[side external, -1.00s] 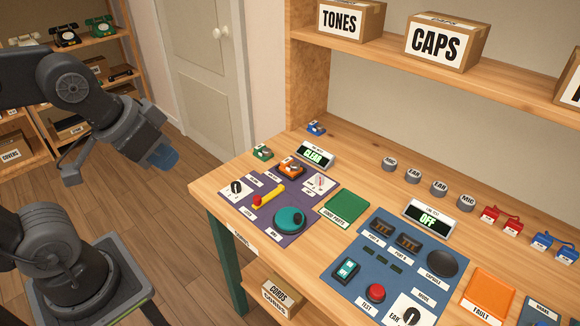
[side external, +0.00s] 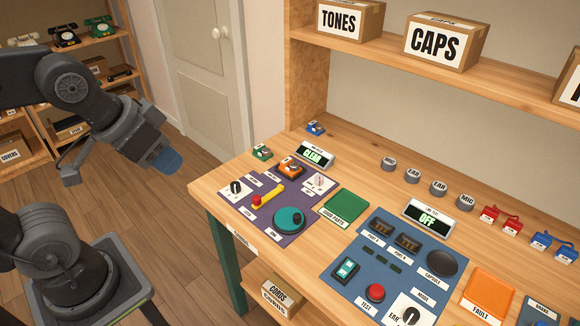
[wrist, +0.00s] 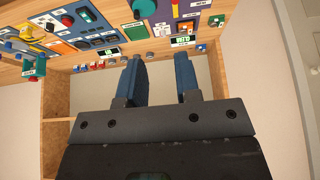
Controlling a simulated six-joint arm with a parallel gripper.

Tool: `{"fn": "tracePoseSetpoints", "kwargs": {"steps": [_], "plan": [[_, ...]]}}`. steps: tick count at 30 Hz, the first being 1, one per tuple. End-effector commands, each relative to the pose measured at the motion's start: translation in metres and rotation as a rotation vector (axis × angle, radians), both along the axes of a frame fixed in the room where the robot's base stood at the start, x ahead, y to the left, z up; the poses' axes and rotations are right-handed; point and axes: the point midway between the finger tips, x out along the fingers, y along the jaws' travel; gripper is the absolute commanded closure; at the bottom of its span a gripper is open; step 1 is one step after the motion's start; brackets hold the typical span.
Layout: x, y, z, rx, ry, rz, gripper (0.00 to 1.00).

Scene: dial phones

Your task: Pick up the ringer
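No part is labelled as a ringer that I can read. Three small block-like units look like candidates: an orange one (side external: 290,168) on the purple panel (side external: 262,222), a green one (side external: 262,152) on the wood by the panel's far left corner, and a blue one (side external: 315,128) farther back. My gripper (side external: 167,161) hangs in the air left of the bench, well apart from all of them. In the wrist view its two blue fingers (wrist: 160,78) stand apart with nothing between them.
The purple panel carries a teal dial (side external: 289,220) and a yellow lever with a red end (side external: 268,197). A lit display (side external: 315,154) stands behind it. A green mat (side external: 345,205) and a blue panel (side external: 395,262) lie to the right. A shelf with boxes (side external: 440,40) overhangs the back.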

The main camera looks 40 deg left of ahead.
Motion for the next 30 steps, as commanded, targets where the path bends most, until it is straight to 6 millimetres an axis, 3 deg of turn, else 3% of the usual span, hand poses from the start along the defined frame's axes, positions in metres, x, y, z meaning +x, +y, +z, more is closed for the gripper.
{"fn": "tracePoseSetpoints", "kwargs": {"steps": [2, 14, 22, 26, 30], "plan": [[0.000, 0.000, 0.000, 0.000, 0.000, 0.000, 0.62], [0.000, 0.000, 0.000, 0.000, 0.000, 0.000, 0.23], [0.003, 0.000, 0.002, -0.004, 0.003, 0.010, 0.23], [0.022, 0.002, 0.013, -0.039, 0.032, 0.083, 0.23], [0.067, 0.006, 0.030, -0.109, 0.092, 0.251, 0.23]]}}
